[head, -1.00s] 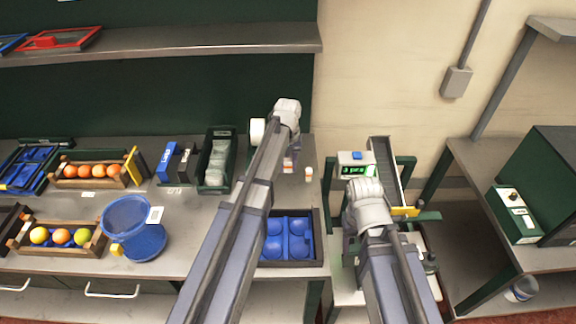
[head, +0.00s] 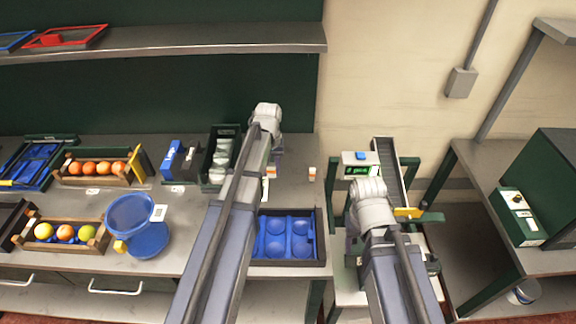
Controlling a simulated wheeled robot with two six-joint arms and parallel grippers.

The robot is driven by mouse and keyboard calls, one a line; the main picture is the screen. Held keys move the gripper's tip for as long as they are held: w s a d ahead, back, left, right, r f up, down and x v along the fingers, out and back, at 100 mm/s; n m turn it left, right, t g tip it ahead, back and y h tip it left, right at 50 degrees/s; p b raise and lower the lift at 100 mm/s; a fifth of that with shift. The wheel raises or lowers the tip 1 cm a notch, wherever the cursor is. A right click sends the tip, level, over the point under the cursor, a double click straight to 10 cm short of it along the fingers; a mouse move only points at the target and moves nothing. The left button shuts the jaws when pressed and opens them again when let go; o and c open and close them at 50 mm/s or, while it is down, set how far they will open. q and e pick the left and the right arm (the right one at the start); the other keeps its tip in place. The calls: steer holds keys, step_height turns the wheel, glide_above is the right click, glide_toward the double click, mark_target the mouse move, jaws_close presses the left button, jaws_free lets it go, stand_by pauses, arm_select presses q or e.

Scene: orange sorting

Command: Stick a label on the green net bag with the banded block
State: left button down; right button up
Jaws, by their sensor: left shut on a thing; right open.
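My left gripper (head: 268,172) points down over the table beside the dark green crate; its wrist and arm hide most of the fingers. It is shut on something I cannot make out. A small block with orange and pale bands (head: 272,170) shows by the fingers; I cannot tell whether they touch it. A small white piece (head: 266,190) shows just below. No green net bag can be made out clearly. My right gripper (head: 368,215) is over the stand at the right, open, its fingertips hidden by its wrist.
The dark green crate (head: 209,180) holds several pale pieces. A small white and orange object (head: 311,173) stands near the table's right edge. A blue-lined tray (head: 319,262) lies in front. A scale with a green display (head: 361,170) and a conveyor (head: 388,160) are at the right.

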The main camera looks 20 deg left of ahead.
arm_select(q)
steer(key=s+a, duration=0.3)
steer(key=shift+s+a+f, duration=0.2)
steer(key=shift+a+f, duration=0.1)
steer(key=shift+f, duration=0.1)
steer(key=shift+f+b, duration=0.2)
steer(key=shift+b, duration=0.2)
step_height(320, 180, down, 6)
steer(key=b, duration=0.5)
steer(key=shift+r+b, duration=0.2)
steer(key=shift+b, duration=0.15)
steer(key=shift+f+b, duration=0.5)
steer(key=shift+b, duration=0.05)
stand_by(1.2)
steer(key=shift+r+p, duration=0.5)
steer(key=shift+p, duration=0.1)
step_height(320, 180, up, 6)
steer(key=p, duration=0.6)
